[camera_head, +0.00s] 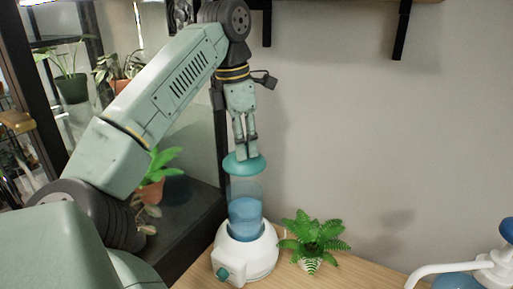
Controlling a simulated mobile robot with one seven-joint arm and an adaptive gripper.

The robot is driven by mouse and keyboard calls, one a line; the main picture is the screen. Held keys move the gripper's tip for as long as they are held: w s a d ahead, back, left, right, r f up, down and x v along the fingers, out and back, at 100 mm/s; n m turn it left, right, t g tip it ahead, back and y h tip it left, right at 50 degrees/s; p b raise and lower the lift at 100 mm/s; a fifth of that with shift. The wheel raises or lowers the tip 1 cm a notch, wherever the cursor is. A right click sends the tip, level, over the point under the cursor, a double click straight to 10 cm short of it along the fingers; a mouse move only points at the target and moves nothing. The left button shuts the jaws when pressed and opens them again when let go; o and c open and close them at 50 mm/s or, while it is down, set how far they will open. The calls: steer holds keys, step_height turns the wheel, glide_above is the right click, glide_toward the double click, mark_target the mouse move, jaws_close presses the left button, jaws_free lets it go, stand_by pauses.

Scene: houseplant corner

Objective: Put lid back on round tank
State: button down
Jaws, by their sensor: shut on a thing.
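The round tank (246,206) is a clear cylinder with blue water, standing upright in a white base (249,257) with a teal knob on the wooden table. My gripper (246,156) points down from above and is shut on the lid. The fingers hide the lid's grip.
A small fern in a pale pot (312,243) stands close to the right of the base. A white spout and blue-topped bottle (487,262) are at the lower right. A dark shelf with potted plants (152,188) stands at the left. Bare table (362,272) lies between fern and bottle.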

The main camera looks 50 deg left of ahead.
mark_target(243, 167)
step_height(243, 167, down, 3)
steer(key=shift+s+f, duration=0.1)
steer(key=shift+s, duration=0.05)
steer(key=shift+f+b, duration=0.75)
steer(key=shift+f, duration=0.7)
steer(key=shift+f, duration=0.15)
stand_by(1.8)
steer(key=c, duration=1.3)
jaws_free()
steer(key=o, duration=0.5)
